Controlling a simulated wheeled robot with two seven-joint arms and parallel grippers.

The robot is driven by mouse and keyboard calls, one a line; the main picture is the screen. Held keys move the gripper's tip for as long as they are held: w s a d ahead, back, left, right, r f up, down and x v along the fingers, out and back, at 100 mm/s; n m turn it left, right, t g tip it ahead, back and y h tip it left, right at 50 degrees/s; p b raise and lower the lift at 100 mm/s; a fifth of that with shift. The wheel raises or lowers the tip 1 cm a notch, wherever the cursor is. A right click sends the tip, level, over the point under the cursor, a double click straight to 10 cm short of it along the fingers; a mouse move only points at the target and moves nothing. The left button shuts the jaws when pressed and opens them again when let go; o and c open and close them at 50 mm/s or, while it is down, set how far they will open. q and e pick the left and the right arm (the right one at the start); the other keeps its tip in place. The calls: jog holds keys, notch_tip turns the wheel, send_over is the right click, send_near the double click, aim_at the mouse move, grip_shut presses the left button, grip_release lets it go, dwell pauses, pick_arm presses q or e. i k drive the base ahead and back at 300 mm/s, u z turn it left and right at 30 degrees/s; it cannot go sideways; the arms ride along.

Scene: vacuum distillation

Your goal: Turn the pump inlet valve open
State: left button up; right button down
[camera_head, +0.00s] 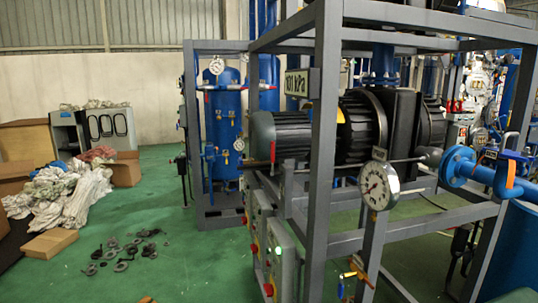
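A blue flanged pipe (458,166) at the right carries a valve with an orange lever (511,174) that hangs down. A small label plate (491,153) sits beside it, too small to read. A brass valve with an orange-red handle (356,271) is low on the frame below the round gauge. A red lever (273,152) shows by the dark pump motor (285,138). I cannot tell from the labels which of these is the pump inlet valve. Neither of my grippers is in view.
A grey steel frame (322,130) surrounds the pump, with a white gauge (379,185) on its front. A control box (281,250) with buttons is low on it. Cloth rags (62,195), cardboard boxes (50,243) and loose dark rings (122,252) lie left.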

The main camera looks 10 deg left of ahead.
aim_at(272, 143)
jog(key=z, duration=0.1)
jog(key=k, duration=0.15)
jog(key=u, duration=1.15)
jog(key=i, duration=0.75)
jog(key=z, duration=1.9)
